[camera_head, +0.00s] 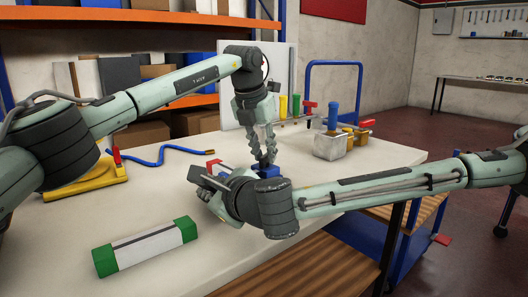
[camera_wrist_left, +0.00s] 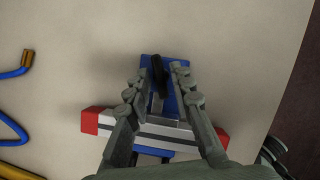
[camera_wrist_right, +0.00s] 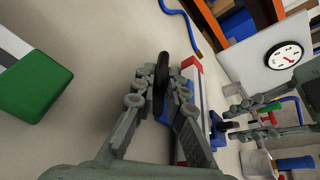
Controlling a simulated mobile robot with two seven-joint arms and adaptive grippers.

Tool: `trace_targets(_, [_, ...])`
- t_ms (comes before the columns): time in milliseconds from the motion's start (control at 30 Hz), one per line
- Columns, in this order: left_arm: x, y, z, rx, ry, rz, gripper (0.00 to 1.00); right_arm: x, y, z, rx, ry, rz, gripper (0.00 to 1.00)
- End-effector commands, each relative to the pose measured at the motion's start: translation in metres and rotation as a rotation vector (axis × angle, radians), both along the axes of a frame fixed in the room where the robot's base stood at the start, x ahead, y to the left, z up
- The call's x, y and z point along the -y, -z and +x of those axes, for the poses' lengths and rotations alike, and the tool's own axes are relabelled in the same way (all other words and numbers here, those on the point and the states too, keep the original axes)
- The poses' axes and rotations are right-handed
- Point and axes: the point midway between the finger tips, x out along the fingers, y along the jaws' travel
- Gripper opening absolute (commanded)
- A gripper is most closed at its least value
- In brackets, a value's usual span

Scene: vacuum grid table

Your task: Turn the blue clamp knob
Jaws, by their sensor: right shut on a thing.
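The clamp bar (camera_wrist_right: 193,105) is grey-white with red ends and lies on the table. The blue clamp piece (camera_head: 267,172) is at one side of it; it also shows in the left wrist view (camera_wrist_left: 178,82). My left gripper (camera_head: 267,160) points down over the blue piece, with open fingers at its two sides; a black lever-like part (camera_wrist_left: 158,72) shows between them. My right gripper (camera_wrist_right: 165,80) is low beside the bar, shut on a black rounded part (camera_wrist_right: 162,68). In the head view my right wrist hides most of the bar.
A green-ended block (camera_head: 146,246) lies at the front left. A blue hose (camera_head: 160,158) and yellow tool (camera_head: 85,182) lie at the left. Grey bins (camera_head: 330,147) stand at the right, and a white panel (camera_head: 228,85) behind. The table front is mostly clear.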

Motion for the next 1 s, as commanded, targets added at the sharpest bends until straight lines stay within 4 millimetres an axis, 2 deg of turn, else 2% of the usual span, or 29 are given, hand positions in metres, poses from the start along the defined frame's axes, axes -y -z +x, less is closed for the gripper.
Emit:
trace_targets(300, [0.000,0.000,0.000,-0.001,0.000,0.000,0.31,0.000,0.000,0.000,-0.001,0.001,0.002,0.00])
trace_targets(433, [-0.002,-0.009,-0.003,0.002,0.001,0.000,0.31,0.000,0.000,0.000,-0.001,0.001,0.002,0.00])
trace_targets(567, [-0.006,-0.030,-0.010,0.004,0.000,0.000,0.31,0.000,0.000,0.000,-0.001,0.001,0.002,0.00])
trace_targets(800, [-0.016,-0.078,-0.027,0.004,0.000,0.000,0.31,0.000,0.000,0.000,-0.001,0.001,0.002,0.00])
trace_targets(1000, [-0.022,-0.103,-0.037,0.000,0.000,0.001,0.31,0.000,0.000,0.000,0.000,0.000,0.002,0.00])
